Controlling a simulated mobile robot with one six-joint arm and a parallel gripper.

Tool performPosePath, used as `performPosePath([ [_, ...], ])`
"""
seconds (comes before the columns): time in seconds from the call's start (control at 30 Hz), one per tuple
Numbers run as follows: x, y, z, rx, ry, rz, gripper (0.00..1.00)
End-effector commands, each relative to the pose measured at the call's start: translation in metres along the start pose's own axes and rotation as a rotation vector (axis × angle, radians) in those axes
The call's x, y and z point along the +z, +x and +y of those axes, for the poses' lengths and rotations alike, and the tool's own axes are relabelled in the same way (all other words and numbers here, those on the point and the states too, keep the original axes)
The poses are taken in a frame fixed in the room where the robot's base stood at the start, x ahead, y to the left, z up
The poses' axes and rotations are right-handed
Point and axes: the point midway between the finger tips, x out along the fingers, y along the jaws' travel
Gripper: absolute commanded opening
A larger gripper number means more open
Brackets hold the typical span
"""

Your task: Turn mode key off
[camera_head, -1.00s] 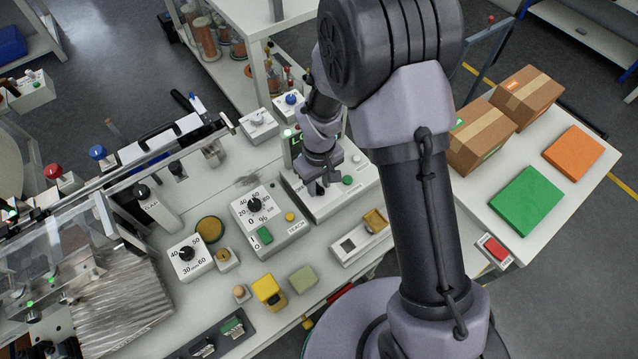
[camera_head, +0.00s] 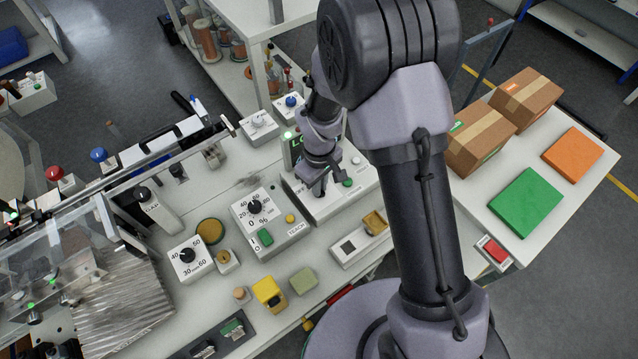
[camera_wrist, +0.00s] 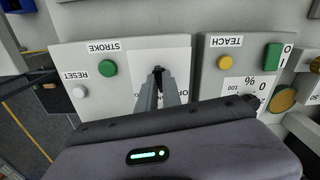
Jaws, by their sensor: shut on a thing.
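The mode key (camera_wrist: 158,69) is a small dark key on a white plate of the control box (camera_wrist: 122,50) in the wrist view. The box carries labels STROKE and RESET, and part of a label starting with "OF" shows beside my fingers. My gripper (camera_wrist: 161,84) is shut on the mode key, its grey fingers reaching it from below in the picture. In the head view my gripper (camera_head: 321,188) is down at the same box (camera_head: 338,203), and the key is hidden there. The key's exact angle is hard to read.
A green STROKE button (camera_wrist: 108,68) and a white RESET button (camera_wrist: 80,91) sit left of my fingers. The TEACH box (camera_head: 272,222), with a dial and green switch, stands close beside. A small tray with a yellow block (camera_head: 375,223) lies nearer the front.

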Motion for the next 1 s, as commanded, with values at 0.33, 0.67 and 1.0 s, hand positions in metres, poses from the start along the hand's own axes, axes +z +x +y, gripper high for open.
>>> performPosePath([
  [0.33,-0.0001,-0.0013,0.0000,0.000,-0.291,0.000,0.00],
  [0.67,-0.0005,-0.0012,0.0002,0.001,-0.511,0.001,0.00],
  [1.0,-0.0007,-0.0008,0.0003,0.001,-0.614,0.001,0.00],
])
